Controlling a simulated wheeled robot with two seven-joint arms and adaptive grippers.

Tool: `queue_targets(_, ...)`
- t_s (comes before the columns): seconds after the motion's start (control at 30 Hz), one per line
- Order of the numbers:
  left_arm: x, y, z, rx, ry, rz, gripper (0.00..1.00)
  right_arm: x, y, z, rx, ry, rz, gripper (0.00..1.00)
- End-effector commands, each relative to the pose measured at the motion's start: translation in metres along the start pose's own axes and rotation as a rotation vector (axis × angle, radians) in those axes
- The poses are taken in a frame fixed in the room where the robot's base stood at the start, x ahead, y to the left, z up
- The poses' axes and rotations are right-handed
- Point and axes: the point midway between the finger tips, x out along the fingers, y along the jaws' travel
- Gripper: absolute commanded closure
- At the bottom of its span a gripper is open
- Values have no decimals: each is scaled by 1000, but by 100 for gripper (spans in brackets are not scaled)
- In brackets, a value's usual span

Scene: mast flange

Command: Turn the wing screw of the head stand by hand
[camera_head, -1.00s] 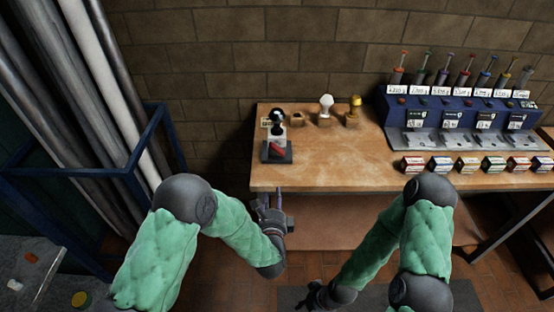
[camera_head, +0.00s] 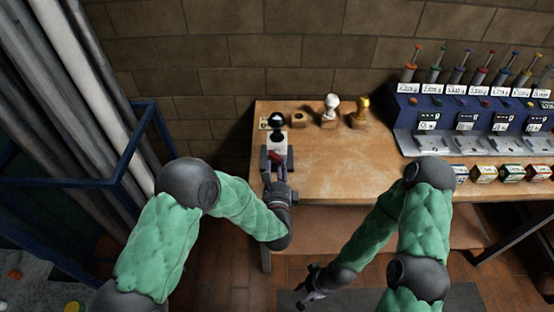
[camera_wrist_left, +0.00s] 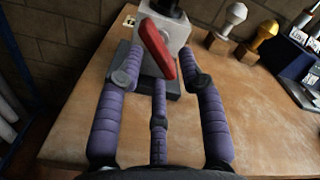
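The head stand (camera_head: 277,143) is a pale block with a black ball-like top on a dark base, at the left end of the wooden bench. Its red wing screw shows large in the left wrist view (camera_wrist_left: 157,48), slanting down to the right on the block's near face. My left gripper (camera_head: 275,172) is in front of the stand, with its purple fingers (camera_wrist_left: 160,82) spread. The lower end of the red wing lies between the outer fingertips in that view; I cannot tell whether they touch it. My right gripper (camera_head: 312,282) hangs low in front of the bench, empty; its opening is unclear.
Wooden holders with a white head (camera_head: 331,107) and a gold head (camera_head: 360,111) stand right of the stand. A blue rack (camera_head: 470,115) with several colored tools and a row of small boxes (camera_head: 484,173) fill the right. The bench middle (camera_head: 345,170) is bare.

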Motion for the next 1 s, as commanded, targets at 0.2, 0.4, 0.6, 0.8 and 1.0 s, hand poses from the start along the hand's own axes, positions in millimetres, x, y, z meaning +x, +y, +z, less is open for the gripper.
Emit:
queue_targets(0.2, 20, 1, 0, 0, -3, 1, 62, 5, 2, -1, 0, 1, 0, 60)
queue_targets(0.4, 37, 0, 0, -1, -3, -1, 62, 9, 3, -1, 0, 1, 0, 60)
queue_targets(0.6, 45, 0, 1, 0, -2, -1, 83, 10, 4, -1, 0, 1, 0, 60)
queue_targets(0.8, 45, -2, 1, -1, -3, -4, 100, 10, 4, -1, 0, 1, 0, 60)
queue_targets(1.0, 46, -3, 1, -42, -4, -7, 100, 12, 4, -1, 0, 1, 0, 60)
